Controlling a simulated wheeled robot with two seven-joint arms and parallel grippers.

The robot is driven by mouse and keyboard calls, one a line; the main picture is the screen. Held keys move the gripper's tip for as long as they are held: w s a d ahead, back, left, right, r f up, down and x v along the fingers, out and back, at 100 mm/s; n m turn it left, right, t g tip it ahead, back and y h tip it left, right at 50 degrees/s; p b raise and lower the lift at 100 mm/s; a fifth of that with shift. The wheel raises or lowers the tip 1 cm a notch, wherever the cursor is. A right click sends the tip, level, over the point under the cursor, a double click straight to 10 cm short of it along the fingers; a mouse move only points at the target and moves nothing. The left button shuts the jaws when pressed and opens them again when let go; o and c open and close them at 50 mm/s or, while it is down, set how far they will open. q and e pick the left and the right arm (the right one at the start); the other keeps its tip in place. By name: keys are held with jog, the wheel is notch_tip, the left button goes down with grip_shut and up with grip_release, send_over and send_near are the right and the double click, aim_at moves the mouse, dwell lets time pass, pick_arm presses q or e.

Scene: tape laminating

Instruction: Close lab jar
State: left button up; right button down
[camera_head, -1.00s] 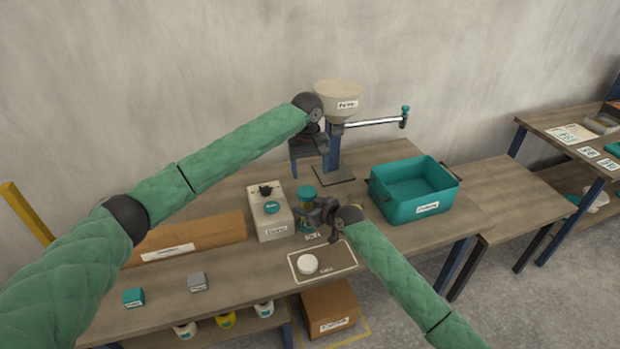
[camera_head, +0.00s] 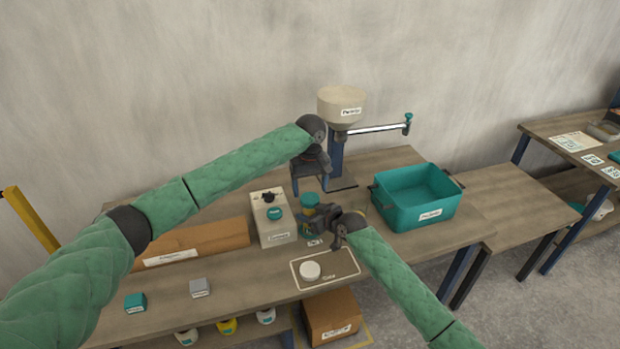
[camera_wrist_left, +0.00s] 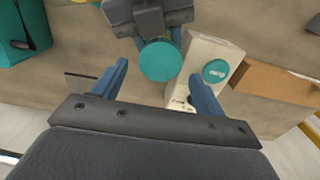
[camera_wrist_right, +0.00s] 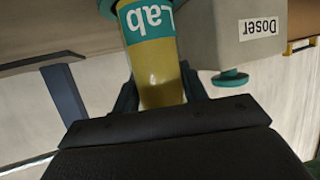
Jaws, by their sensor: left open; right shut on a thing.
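The lab jar is a yellow cylinder (camera_wrist_right: 157,80) with a teal label reading "Lab". It appears upside down in the right wrist view, and its far end is cut off. My right gripper (camera_head: 318,222) is shut on the jar from the right and hides most of it in the head view. A round teal top (camera_head: 310,199) shows above it. In the left wrist view this teal disc (camera_wrist_left: 160,61) lies between the fingers. My left gripper (camera_head: 310,188) is open and points down above the teal top.
A cream dosing box (camera_head: 274,228) with a teal button stands just left of the jar. A funnel stand (camera_head: 342,104) rises behind. A teal bin (camera_head: 415,197) is at the right. A white disc (camera_head: 310,271) lies on a framed mat in front. A cardboard box (camera_head: 195,240) lies left.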

aim_at(310, 197)
pick_arm(q)
jog(key=shift+f, duration=1.85)
jog(key=c, duration=1)
jog(key=m, duration=0.3)
